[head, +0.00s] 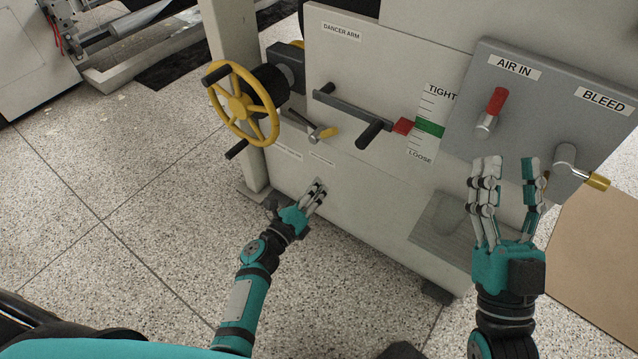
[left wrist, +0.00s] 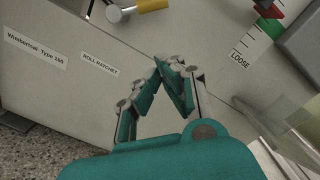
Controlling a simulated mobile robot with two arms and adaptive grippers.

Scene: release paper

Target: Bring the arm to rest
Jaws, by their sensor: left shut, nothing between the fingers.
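My left gripper (head: 318,187) is below the roll ratchet lever, in front of the machine's lower panel (head: 370,200). In the left wrist view its fingertips (left wrist: 170,62) meet with nothing between them. The ratchet lever's yellow grip (head: 328,132) is apart from the fingers; it also shows in the left wrist view (left wrist: 152,5). My right gripper (head: 508,165) is raised at the right, fingers apart and empty, in front of the grey valve panel (head: 490,85). Whether it touches anything there I cannot tell.
A yellow handwheel (head: 242,105) with black grips is left of the ratchet. The dancer arm (head: 345,108) has a black handle, and its red pointer (head: 403,126) is beside the green band (head: 430,127). A red-handled air valve (head: 495,105) and brass bleed valve (head: 595,181) are at right.

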